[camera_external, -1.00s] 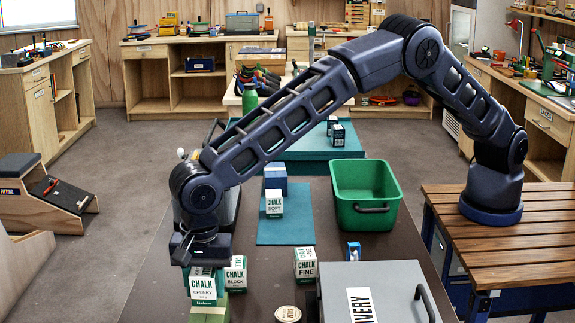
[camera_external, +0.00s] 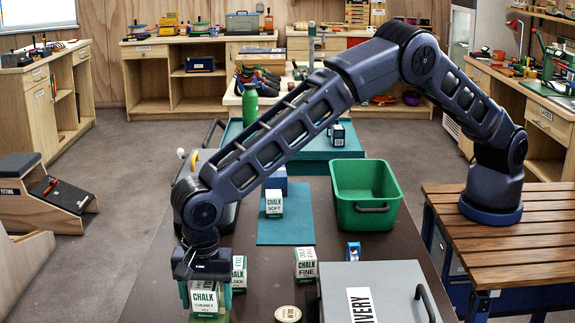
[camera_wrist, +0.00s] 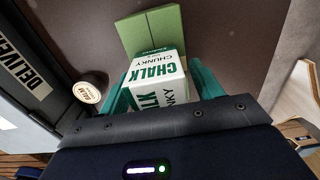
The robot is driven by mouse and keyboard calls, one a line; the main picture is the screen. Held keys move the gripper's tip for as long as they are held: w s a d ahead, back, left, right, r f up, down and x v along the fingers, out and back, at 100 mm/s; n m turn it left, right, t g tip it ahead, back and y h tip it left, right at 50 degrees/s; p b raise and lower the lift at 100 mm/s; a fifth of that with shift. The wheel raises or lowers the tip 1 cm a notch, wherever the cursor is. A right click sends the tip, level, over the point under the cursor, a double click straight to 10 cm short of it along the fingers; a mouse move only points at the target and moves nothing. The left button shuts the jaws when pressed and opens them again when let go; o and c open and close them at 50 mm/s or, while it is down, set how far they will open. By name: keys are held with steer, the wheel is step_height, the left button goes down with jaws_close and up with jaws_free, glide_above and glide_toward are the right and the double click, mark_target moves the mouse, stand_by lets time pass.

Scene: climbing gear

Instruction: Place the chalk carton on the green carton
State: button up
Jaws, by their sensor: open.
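The chalk carton marked CHUNKY (camera_external: 205,299) is white and green and stands upright under my gripper (camera_external: 204,284). In the wrist view this chalk carton (camera_wrist: 155,75) sits between the two teal fingers of my gripper (camera_wrist: 160,92), which are open on either side of it. The light green carton (camera_wrist: 168,34) shows beyond and partly beneath the chalk carton in the wrist view. In the external view it is mostly hidden behind the chalk carton at the bottom edge. I cannot tell whether the chalk carton's base touches it.
Other chalk cartons stand close by: BLOCK (camera_external: 239,272), FINE (camera_external: 306,264) and SOFT (camera_external: 274,203) on a teal mat (camera_external: 285,232). A round balm tin (camera_external: 288,314) and grey delivery box (camera_external: 385,290) lie to the right. A green bin (camera_external: 367,196) stands farther back.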

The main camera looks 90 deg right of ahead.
mark_target(205, 283)
step_height(205, 283, up, 12)
steer(key=shift+r, duration=0.15)
stand_by(0.4)
steer(key=shift+d+r, duration=0.1)
steer(key=s+d+r+n+t, duration=0.1)
steer(key=s+d+r+n, duration=0.2)
steer(key=s+d+r, duration=0.45)
steer(key=s+d+r+n+y, duration=0.15)
steer(key=s+d+r, duration=0.35)
steer(key=d+r, duration=0.6)
steer(key=s+d+r+n+t, duration=0.1)
steer(key=s+d+r+n, duration=0.4)
steer(key=d, duration=0.8)
steer(key=s+d+r+n+t, duration=0.1)
steer(key=s+d+n, duration=0.1)
steer(key=s+d, duration=0.5)
steer(key=s+d+r+n, duration=0.2)
steer(key=s+d, duration=0.1)
steer(key=s, duration=0.9)
steer(key=s+d+f+n, duration=0.2)
steer(key=s+f, duration=0.1)
steer(key=s, duration=0.5)
steer(key=s+d+f+n+t+h, duration=0.1)
steer(key=s+d+f+n, duration=0.1)
steer(key=s, duration=0.6)
step_height(205, 283, down, 2)
steer(key=shift+d+t, duration=0.3)
steer(key=shift+d, duration=0.35)
